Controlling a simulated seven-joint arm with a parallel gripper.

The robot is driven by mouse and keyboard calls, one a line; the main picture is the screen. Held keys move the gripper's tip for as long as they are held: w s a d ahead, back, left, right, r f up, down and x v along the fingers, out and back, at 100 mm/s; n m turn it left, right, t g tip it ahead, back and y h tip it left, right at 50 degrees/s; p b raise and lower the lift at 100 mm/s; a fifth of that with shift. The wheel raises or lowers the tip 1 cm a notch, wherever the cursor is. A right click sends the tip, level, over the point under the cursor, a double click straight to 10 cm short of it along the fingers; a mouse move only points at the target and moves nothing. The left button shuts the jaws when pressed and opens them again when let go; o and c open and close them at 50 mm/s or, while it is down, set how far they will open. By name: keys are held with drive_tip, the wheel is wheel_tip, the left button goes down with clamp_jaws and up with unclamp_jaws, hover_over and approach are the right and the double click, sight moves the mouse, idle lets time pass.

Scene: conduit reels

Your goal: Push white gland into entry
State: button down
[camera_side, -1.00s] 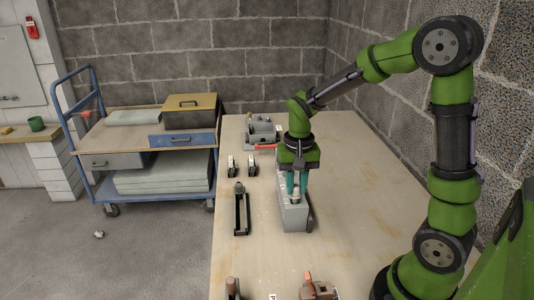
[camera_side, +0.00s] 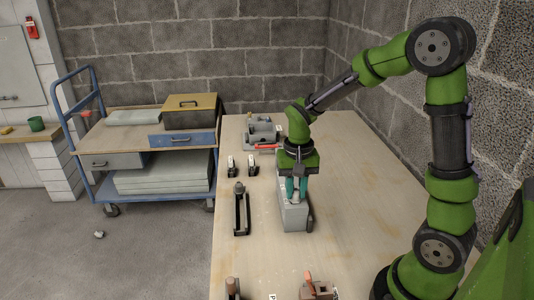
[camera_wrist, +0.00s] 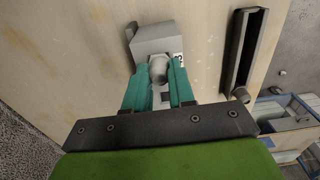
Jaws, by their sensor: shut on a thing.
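A grey box (camera_side: 293,219) stands on the table below my gripper; it also shows at the top of the wrist view (camera_wrist: 150,42). My gripper (camera_side: 296,198) points down over the box top with its teal fingers. In the wrist view the fingers (camera_wrist: 160,76) are shut on a pale, rounded gland (camera_wrist: 158,67), which sits between their tips against the box. In the side view the fingers mostly hide the gland. The entry is hidden, so I cannot tell how deep the gland sits.
A long black holder (camera_side: 237,213) lies left of the box. Two small black-and-white pieces (camera_side: 252,167) stand behind it. A grey fixture (camera_side: 262,132) with a red part is at the back. A clamp with a brown handle (camera_side: 316,289) is at the front. The table's right side is clear.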

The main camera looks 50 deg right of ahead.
drive_tip(key=c, duration=0.6)
unclamp_jaws()
drive_tip(key=shift+c, duration=0.2)
drive_tip(key=shift+r, duration=3.5)
drive_tip(key=s+a+r+n+t+y, duration=0.2)
drive_tip(key=s+a+r+n+t, duration=0.3)
drive_tip(key=s+a+r+t, duration=0.2)
drive_tip(key=s+a, duration=0.2)
drive_tip(key=s, duration=0.1)
drive_tip(key=shift+s+r, duration=0.2)
drive_tip(key=shift+r, duration=0.2)
